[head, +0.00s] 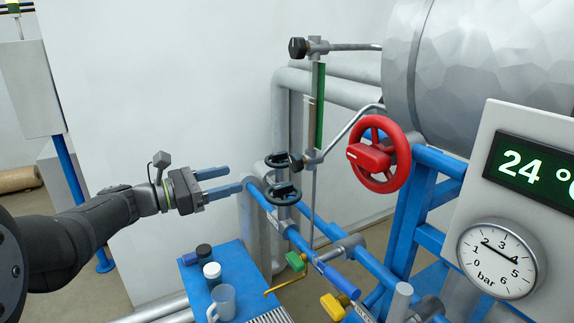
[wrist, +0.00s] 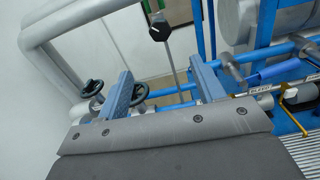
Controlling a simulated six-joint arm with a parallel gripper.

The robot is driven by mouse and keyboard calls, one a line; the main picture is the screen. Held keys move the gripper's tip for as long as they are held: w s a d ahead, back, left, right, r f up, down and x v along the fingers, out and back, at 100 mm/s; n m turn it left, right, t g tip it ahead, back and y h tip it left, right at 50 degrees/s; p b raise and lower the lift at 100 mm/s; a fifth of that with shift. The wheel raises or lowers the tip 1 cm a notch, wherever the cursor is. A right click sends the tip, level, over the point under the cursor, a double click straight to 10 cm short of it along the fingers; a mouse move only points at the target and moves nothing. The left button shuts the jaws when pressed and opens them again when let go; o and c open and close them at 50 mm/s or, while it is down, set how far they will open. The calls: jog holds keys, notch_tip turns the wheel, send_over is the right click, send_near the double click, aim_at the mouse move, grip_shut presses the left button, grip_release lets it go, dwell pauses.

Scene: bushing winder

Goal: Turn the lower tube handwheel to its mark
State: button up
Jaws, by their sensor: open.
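My gripper (head: 234,180) is open and empty, its two blue fingers pointing right toward the pipes in the head view. A dark knob-like handwheel (head: 297,163) sits at the lower end of the upright sight tube (head: 320,105), beyond the fingertips. A dark knob (wrist: 160,27) with a pale mark shows ahead, above the gap between the fingers (wrist: 161,72), in the wrist view; it looks like that lower one. A similar upper knob (head: 298,47) sits at the tube's top. I see no contact with either. I cannot read the lower knob's target mark.
Two black spoked handwheels (head: 283,194) stand on the blue pipes close to the fingertips. A large red handwheel (head: 378,154) is further right. A blue table (head: 245,290) below holds a mug (head: 222,303) and small jars. Free air lies before the white wall.

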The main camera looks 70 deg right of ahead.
aim_at(292, 164)
jog(key=x, duration=1.7)
jog(key=shift+s+d+f, duration=0.1)
jog(key=shift+s+d, duration=0.05)
jog(key=c, duration=1)
